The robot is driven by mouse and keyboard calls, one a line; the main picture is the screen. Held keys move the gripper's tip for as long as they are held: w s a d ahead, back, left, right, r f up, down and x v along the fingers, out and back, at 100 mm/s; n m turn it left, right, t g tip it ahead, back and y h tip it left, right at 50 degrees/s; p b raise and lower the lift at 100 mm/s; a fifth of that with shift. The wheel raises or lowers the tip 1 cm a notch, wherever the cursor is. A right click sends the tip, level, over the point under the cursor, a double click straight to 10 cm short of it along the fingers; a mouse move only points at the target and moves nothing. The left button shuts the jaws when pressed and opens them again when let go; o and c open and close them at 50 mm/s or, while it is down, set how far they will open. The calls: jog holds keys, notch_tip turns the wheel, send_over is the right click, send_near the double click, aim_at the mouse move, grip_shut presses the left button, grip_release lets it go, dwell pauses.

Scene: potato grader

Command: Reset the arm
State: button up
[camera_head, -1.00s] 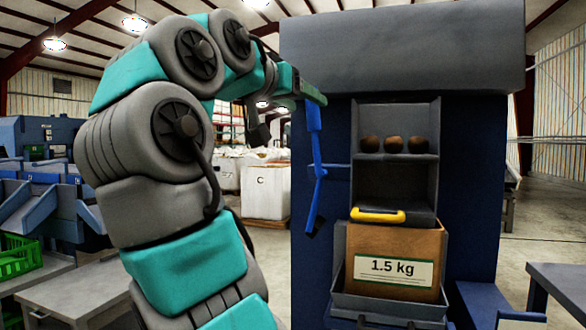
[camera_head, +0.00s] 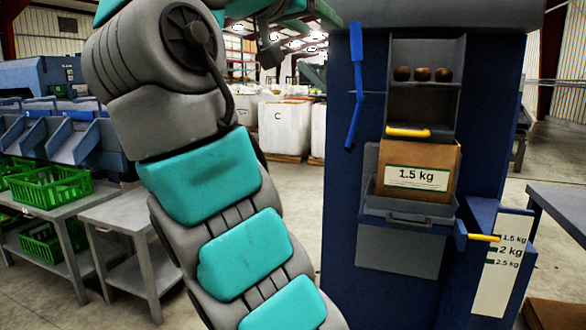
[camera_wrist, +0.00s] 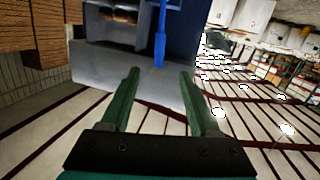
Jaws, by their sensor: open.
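My gripper (camera_wrist: 160,74) is open and empty in the wrist view, its two green fingers apart with nothing between them. A blue lever (camera_wrist: 160,38) and the grey head of the grader appear beyond the fingertips. In the head view my teal and grey arm rises up the left of the centre and bends over at the top edge. Only a small green part of its end shows there, near the top of the grader (camera_head: 350,220). The blue lever also shows in the head view (camera_head: 357,85), clear of my arm.
The grader holds three potatoes (camera_head: 423,74) on a shelf, a yellow handle (camera_head: 408,132) and a box (camera_head: 432,157) labelled 1.5 kg. A weight scale (camera_head: 503,262) with a yellow pointer is at right. Green crates (camera_head: 50,187) stand on tables at left. Open floor lies between.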

jog(key=w+d+f+n+g, duration=0.45)
jog(key=d+f, duration=0.45)
jog(key=f, duration=0.3)
jog(key=s+d+f+n+g+y, duration=0.1)
jog(key=s+d+f+g, duration=0.15)
jog(key=f, duration=0.55)
jog(key=s+d+f+n+g+y, duration=0.1)
jog(key=s+d+f, duration=0.3)
jog(key=f, duration=0.4)
jog(key=s+d+f+g+y, duration=0.2)
jog(key=s+f+g+y, duration=0.15)
jog(key=s+f, duration=1.2)
jog(key=s+a+f+g+y, duration=0.1)
jog(key=s+a+f+g, duration=0.1)
jog(key=s+f, duration=0.5)
jog(key=s+a+f+m+g+y, duration=0.1)
jog(key=s+a+f, duration=0.3)
jog(key=s+f, duration=0.4)
jog(key=shift+s+f+g+y, duration=0.2)
jog(key=shift+s+g+y, duration=0.45)
jog(key=shift+s, duration=0.5)
